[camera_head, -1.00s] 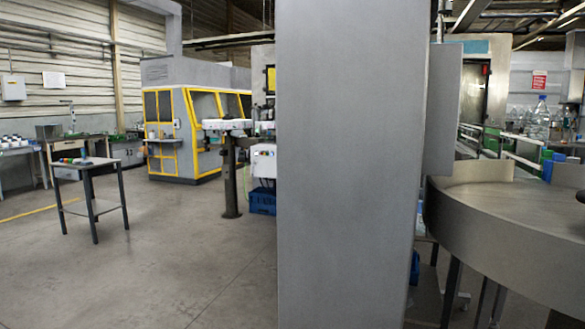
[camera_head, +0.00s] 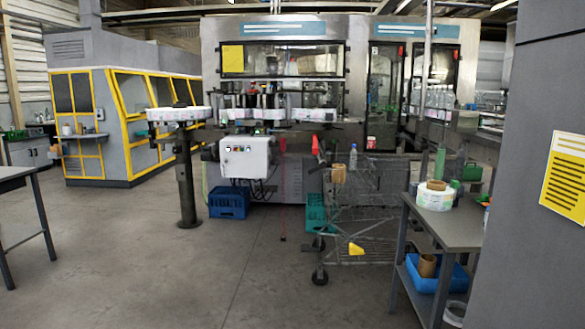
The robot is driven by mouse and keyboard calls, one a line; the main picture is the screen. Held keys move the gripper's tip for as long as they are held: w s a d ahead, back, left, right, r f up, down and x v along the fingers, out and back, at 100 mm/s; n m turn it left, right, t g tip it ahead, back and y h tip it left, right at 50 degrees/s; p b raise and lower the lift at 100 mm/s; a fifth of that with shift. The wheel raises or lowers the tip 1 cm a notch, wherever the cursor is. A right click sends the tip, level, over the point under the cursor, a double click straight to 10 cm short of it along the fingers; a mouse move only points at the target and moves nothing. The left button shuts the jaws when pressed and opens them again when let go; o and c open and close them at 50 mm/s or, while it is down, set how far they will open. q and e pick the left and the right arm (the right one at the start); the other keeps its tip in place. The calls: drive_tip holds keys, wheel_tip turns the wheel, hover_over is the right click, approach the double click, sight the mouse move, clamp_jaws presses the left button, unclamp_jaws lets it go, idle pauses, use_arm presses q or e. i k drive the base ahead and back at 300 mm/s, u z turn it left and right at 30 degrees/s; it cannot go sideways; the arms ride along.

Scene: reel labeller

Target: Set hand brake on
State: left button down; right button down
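No hand brake can be made out for certain. A wire trolley (camera_head: 370,195) stands right of centre on castors. A red part (camera_head: 317,148) rises at its left end; I cannot tell if it is a lever. Round white reels (camera_head: 178,114) sit on a stand (camera_head: 186,185) left of the control box. Neither of my grippers is in view.
A grey table (camera_head: 445,228) with a label reel (camera_head: 435,196) stands at the right, beside a large grey column (camera_head: 535,170) with a yellow notice. A table edge (camera_head: 20,180) is at the left. The floor between is clear.

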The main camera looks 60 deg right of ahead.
sight(323, 163)
drive_tip(key=i, duration=0.15)
drive_tip(key=z, duration=2.2)
drive_tip(key=i, duration=1.65)
drive_tip(key=u, duration=0.05)
